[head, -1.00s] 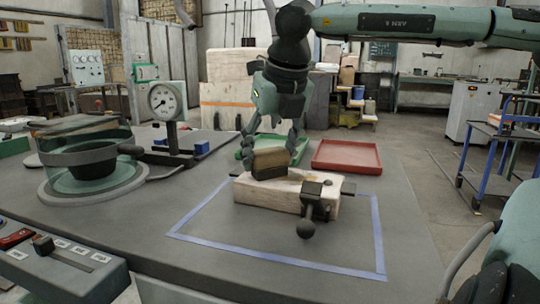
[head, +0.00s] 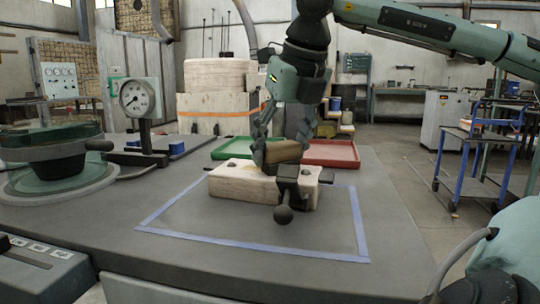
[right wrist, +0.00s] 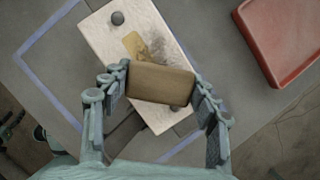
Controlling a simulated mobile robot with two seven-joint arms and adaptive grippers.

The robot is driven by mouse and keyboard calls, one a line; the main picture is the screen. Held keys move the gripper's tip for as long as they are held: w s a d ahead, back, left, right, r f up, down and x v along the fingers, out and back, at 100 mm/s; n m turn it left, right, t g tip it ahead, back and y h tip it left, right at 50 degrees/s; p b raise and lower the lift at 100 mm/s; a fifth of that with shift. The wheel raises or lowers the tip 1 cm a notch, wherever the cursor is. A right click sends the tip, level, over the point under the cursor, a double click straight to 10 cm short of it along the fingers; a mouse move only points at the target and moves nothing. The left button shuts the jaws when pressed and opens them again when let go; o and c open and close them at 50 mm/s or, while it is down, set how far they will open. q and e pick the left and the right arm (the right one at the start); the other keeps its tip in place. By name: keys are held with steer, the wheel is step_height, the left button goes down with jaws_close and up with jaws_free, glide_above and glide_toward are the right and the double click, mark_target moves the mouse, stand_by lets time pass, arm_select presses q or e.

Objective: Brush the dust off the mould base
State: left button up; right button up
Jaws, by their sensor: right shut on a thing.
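The mould base (head: 235,182) is a pale wooden-looking block on the grey table, inside a blue tape outline. In the right wrist view, the mould base (right wrist: 105,38) has a smudge of grey dust (right wrist: 156,47) on top, beside a small tan plate (right wrist: 133,45). My right gripper (head: 277,150) is shut on the brush (head: 284,153), a brown block held across the base's right part. The brush (right wrist: 160,83) hides part of the top in the wrist view. I cannot tell whether its underside touches the base. My left gripper is not in view.
A dark clamp with a ball-ended handle (head: 284,214) sits at the base's front right. A green tray (head: 228,149) and a red tray (head: 335,154) lie behind. A dial gauge (head: 138,97) and glass vessel stand left. The taped area's front is clear.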

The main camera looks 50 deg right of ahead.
mark_target(300, 151)
steer(key=shift+s+d+f+b, duration=0.15)
steer(key=shift+s+d+b, duration=0.2)
steer(key=shift+s+b, duration=0.35)
steer(key=shift+s+d+r+b, duration=0.1)
steer(key=shift+s+d+b, duration=0.15)
steer(key=shift+s+b, duration=0.15)
steer(key=shift+s+d+r+b, duration=0.1)
steer(key=shift+s+d+b, duration=0.15)
steer(key=shift+s, duration=0.2)
steer(key=shift+r+p, duration=2.6)
steer(key=shift+r, duration=0.45)
steer(key=shift+r, duration=0.1)
step_height(300, 151, up, 3)
steer(key=shift+f+p, duration=0.1)
steer(key=shift+p, duration=1.15)
